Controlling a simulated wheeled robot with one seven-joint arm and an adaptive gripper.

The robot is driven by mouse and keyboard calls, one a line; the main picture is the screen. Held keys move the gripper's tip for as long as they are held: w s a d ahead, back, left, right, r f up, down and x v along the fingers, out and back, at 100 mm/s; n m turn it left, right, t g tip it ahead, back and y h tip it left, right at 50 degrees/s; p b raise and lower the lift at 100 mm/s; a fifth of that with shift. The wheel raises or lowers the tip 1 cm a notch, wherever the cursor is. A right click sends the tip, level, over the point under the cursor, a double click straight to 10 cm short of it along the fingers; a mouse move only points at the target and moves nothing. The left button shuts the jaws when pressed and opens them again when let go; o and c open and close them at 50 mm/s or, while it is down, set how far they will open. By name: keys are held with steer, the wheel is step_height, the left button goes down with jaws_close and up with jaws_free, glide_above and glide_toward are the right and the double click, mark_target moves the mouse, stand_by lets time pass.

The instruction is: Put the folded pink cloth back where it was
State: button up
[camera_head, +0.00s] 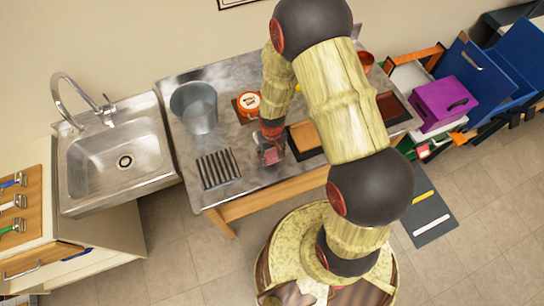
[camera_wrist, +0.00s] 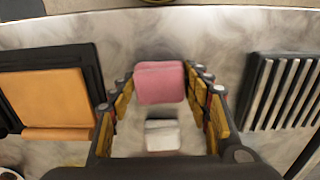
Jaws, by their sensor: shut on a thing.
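The folded pink cloth (camera_wrist: 158,82) is a small thick block between the two fingertips of my gripper (camera_wrist: 160,88) in the wrist view. The fingers are shut on its left and right sides. In the head view the pink cloth (camera_head: 271,156) shows at the end of my gripper (camera_head: 271,152), over the metal worktop (camera_head: 238,183). I cannot tell whether it touches the worktop. A small pale grey-white block (camera_wrist: 162,135) shows between the fingers, nearer the palm in the picture; I cannot tell what it is.
A slatted black rack (camera_head: 218,169) lies left of my gripper in the head view, and a tan pad in a black tray (camera_wrist: 45,98) lies on the other side. A metal bucket (camera_head: 195,107) and a tub with an orange label (camera_head: 249,103) stand behind. Bare metal surrounds the cloth.

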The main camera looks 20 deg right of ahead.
steer(key=shift+f, duration=0.65)
steer(key=shift+f, duration=0.1)
steer(key=o, duration=1.1)
